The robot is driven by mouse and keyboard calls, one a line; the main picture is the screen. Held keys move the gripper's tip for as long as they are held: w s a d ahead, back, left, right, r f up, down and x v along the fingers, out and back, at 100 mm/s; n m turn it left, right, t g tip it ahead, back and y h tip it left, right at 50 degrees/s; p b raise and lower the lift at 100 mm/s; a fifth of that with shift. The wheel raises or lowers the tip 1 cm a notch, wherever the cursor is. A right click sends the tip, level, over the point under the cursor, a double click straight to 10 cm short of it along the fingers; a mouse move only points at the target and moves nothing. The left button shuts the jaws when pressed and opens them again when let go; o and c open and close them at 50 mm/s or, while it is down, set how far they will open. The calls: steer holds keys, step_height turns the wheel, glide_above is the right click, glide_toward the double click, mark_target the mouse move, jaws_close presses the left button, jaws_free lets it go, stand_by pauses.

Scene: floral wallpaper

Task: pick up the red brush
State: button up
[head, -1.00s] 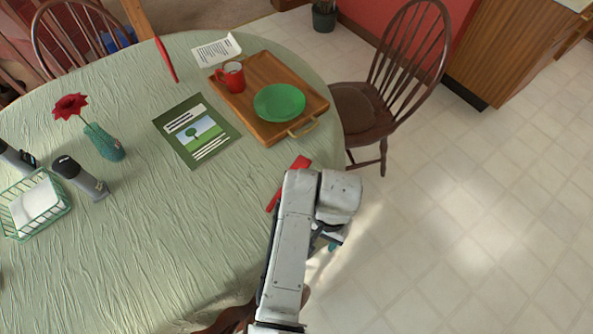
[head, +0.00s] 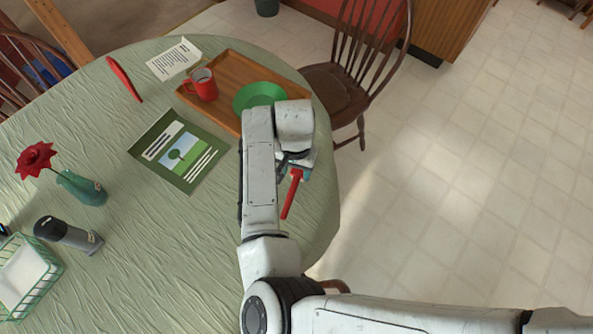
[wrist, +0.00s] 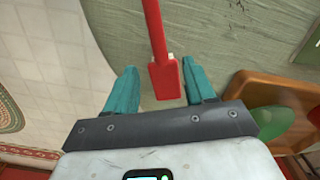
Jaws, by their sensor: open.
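A red long-handled thing with a wider block at one end, which looks like the red brush (head: 291,196), lies near the right edge of the round table. In the wrist view the red brush (wrist: 163,76) runs down from the top edge, its wide end between the teal fingers. My gripper (wrist: 160,68) is open, with one finger on each side of it and visible gaps. In the head view my gripper (head: 298,165) is over the brush's far end, which my arm partly hides. I cannot tell the height of the fingers above the cloth.
A wooden tray (head: 222,110) with a red mug (head: 203,84) and green plate (head: 258,94) is just beyond my gripper. A green booklet (head: 160,128), a slim red object (head: 124,79) and a flower vase (head: 82,188) are to the left. A chair (head: 345,85) stands beyond the table's right edge.

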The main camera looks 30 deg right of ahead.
mark_target(295, 179)
steer(key=shift+f+p, duration=0.6)
steer(key=shift+f, duration=2.65)
steer(key=shift+c, duration=0.4)
steer(key=c, duration=0.8)
steer(key=shift+r, duration=0.1)
steer(key=shift+c, duration=0.2)
